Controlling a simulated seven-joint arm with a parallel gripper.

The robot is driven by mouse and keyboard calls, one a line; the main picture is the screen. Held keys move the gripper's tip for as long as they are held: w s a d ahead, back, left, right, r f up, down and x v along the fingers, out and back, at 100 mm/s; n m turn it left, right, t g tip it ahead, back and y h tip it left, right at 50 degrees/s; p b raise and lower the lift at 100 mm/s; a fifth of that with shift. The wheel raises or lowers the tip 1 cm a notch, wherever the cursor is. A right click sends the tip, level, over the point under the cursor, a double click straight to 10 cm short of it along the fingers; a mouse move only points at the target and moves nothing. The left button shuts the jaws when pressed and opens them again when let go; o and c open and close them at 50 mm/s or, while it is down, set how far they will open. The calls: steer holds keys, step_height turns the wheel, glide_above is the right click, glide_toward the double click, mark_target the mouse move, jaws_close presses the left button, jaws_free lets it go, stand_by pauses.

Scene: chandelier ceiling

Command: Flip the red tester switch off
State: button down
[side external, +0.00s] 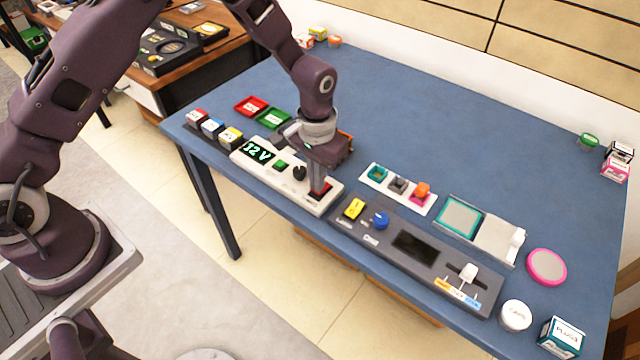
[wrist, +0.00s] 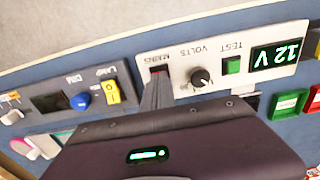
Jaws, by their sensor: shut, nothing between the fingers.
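The white tester (side external: 283,168) lies near the front edge of the blue table, with a lit "12 V" display, a green button and a black knob. Its red switch (side external: 319,191) is at the right end, labelled "MAINS" in the wrist view, where a little of the red switch (wrist: 158,70) shows. My gripper (side external: 318,186) points down with its shut fingertips at the red switch, touching it or just above it. The fingers (wrist: 157,78) cover most of the switch, so its tilt cannot be told. Nothing is held.
A dark grey panel (side external: 415,244) with a yellow switch (side external: 354,208), blue knob and white slider stands right of the tester. Colored boxes (side external: 213,127) stand to the left. A white tray (side external: 397,189) with small blocks lies behind the panel. The table's back middle is clear.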

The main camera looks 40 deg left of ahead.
steer(key=shift+f, duration=0.2)
steer(key=shift+r, duration=3.5)
steer(key=s+a+r+t, duration=0.25)
steer(key=s+r, duration=0.35)
steer(key=r, duration=0.4)
steer(key=s+a+r+t, duration=0.1)
steer(key=s+a+r, duration=0.4)
steer(key=r, duration=0.5)
steer(key=s+a+r+t, duration=0.1)
steer(key=s+r+t, duration=0.1)
steer(key=s, duration=1.3)
steer(key=shift+s+a, duration=0.15)
steer(key=shift+a, duration=0.05)
